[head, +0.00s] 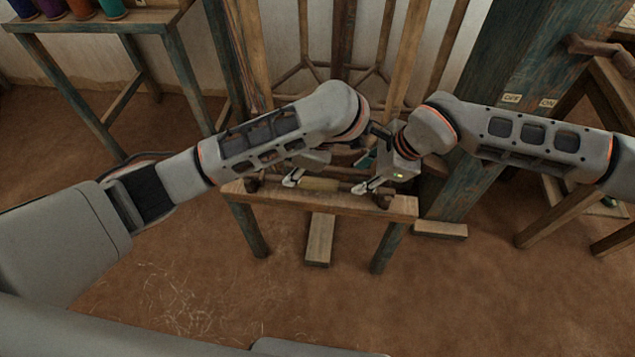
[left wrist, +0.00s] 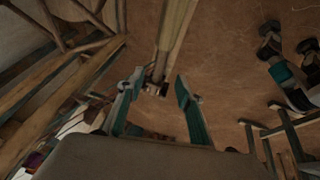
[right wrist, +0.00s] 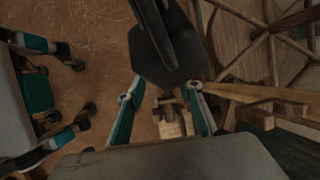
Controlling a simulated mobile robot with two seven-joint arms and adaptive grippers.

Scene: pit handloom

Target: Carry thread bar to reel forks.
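The thread bar (head: 319,184) is a pale, wooden-looking rod with dark ends. It lies level along the top of a small wooden bench (head: 400,207) in the head view. My left gripper (head: 290,183) is at the bar's left part, and my right gripper (head: 360,188) is at its right part. In the left wrist view the fingers (left wrist: 160,88) stand apart, with small dark and pale parts showing beyond the gap. In the right wrist view the fingers (right wrist: 160,108) also stand apart, with a pale wooden piece beyond them. Contact with the bar cannot be made out. I cannot identify the reel forks with certainty.
A wooden frame with crossed spokes (head: 300,72) stands behind the bench. A worn blue-green post (head: 490,110) rises at the right. A table with coloured spools (head: 82,8) is at the upper left.

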